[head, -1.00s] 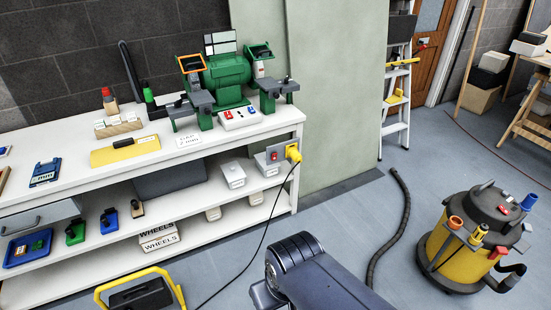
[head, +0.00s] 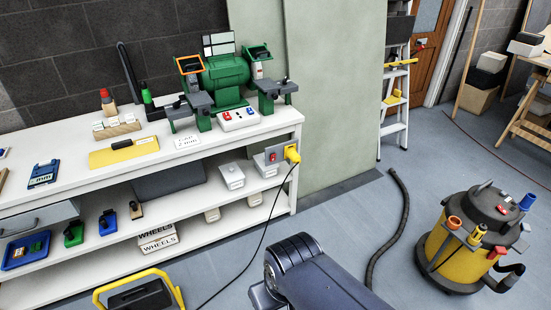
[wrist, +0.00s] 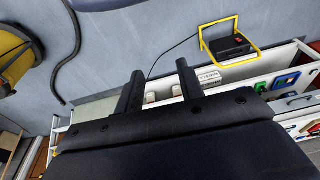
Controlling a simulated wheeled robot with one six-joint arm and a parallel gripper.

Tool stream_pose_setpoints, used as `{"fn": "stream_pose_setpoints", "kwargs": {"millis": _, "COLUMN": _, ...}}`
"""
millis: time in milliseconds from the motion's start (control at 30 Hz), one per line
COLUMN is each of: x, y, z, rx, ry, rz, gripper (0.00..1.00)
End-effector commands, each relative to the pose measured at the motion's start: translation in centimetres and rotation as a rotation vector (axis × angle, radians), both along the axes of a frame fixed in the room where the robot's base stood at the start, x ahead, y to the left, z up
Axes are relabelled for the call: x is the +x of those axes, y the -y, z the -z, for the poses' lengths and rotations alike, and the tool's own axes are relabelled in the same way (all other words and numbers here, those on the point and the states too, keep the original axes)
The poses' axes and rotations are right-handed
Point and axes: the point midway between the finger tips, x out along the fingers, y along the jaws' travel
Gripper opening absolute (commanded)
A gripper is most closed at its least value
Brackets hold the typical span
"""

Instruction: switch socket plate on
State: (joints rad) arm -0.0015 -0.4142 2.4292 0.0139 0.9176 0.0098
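The socket plate (head: 282,155) is a grey plate at the right end of the white workbench, just under its top. It carries a red switch (head: 273,157) on its left part, and a yellow plug (head: 293,153) with a black cable sits on its right part. The switch's position is too small to tell. My gripper (wrist: 158,80) shows in the wrist view with its two dark fingers apart and nothing between them. It is away from the plate, which I cannot make out in the wrist view. In the head view only my arm shows at the bottom, not the gripper.
A yellow-framed carrier (head: 140,292) and the plug's cable lie on the floor. A yellow vacuum (head: 452,250) with a dark hose (head: 398,225) stands right.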

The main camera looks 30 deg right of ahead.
Motion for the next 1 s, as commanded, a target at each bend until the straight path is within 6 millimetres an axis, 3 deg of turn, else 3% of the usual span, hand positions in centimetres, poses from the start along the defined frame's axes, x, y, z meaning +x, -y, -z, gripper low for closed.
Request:
{"fn": "stream_pose_setpoints", "kwargs": {"millis": 367, "x": -0.2, "y": 0.0, "z": 0.2, "rx": -0.002, "ry": -0.007, "rz": -0.003, "gripper": 0.36}}
{"fn": "stream_pose_setpoints", "kwargs": {"millis": 533, "x": -0.2, "y": -0.4, "z": 1.2, "rx": 0.028, "ry": -0.018, "rz": 0.025, "gripper": 0.23}}
{"fn": "stream_pose_setpoints", "kwargs": {"millis": 667, "x": 0.7, "y": -2.0, "z": 3.9, "rx": 0.145, "ry": -0.043, "rz": 0.134, "gripper": 0.13}}
{"fn": "stream_pose_setpoints", "kwargs": {"millis": 800, "x": 2.7, "y": -4.7, "z": 7.7, "rx": 0.356, "ry": -0.09, "rz": 0.345, "gripper": 0.01}}
{"fn": "stream_pose_setpoints", "kwargs": {"millis": 1000, "x": 7.4, "y": -7.6, "z": 12.1, "rx": 0.676, "ry": -0.159, "rz": 0.7, "gripper": 0.0}}
